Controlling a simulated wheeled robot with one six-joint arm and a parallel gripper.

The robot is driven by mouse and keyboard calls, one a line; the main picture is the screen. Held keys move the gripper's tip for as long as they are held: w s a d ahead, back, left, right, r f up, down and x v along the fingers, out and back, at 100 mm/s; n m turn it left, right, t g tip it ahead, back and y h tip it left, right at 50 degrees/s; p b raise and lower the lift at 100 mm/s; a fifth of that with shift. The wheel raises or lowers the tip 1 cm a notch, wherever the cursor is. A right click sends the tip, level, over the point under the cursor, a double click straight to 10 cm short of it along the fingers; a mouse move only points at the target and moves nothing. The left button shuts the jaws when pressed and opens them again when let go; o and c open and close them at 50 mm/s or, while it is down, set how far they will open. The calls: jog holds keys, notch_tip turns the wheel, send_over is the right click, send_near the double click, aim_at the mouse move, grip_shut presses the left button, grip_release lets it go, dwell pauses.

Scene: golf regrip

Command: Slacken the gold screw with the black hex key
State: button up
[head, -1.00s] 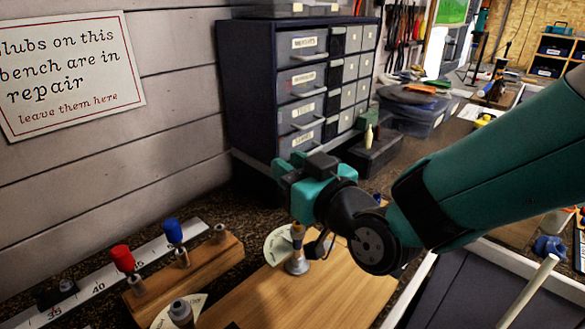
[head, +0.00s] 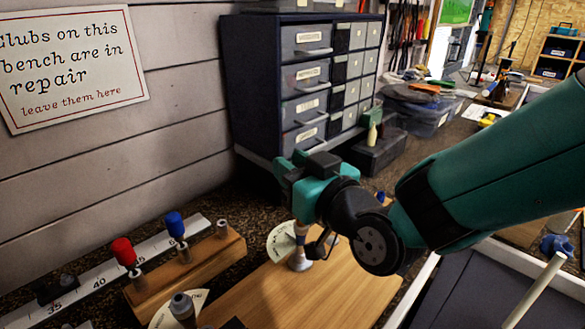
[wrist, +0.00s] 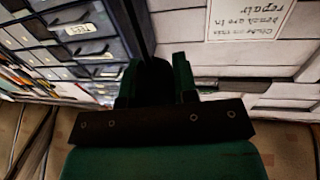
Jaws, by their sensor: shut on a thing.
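My gripper (head: 288,168) is at the middle of the head view, above the wooden board, with its jaws toward the wall. In the wrist view the jaws (wrist: 156,72) are shut on a dark thing (wrist: 155,86), which fits the black hex key, though its shape is hard to make out. A silver cone-shaped fitting (head: 300,263) stands on the board below my wrist, with a darker neck above it. A second grey fitting (head: 182,306) stands nearer the front. I cannot make out the gold screw clearly on either.
A wooden rack (head: 205,262) holds a red-handled tool (head: 124,252), a blue-handled tool (head: 175,225) and an empty socket (head: 222,228). A ruler (head: 95,273) lies behind it. A drawer cabinet (head: 262,100) stands at the back. The board's front (head: 290,300) is clear.

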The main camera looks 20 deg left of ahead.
jog(key=shift+w+d+f, duration=0.15)
jog(key=shift+w, duration=0.15)
dwell(0.5)
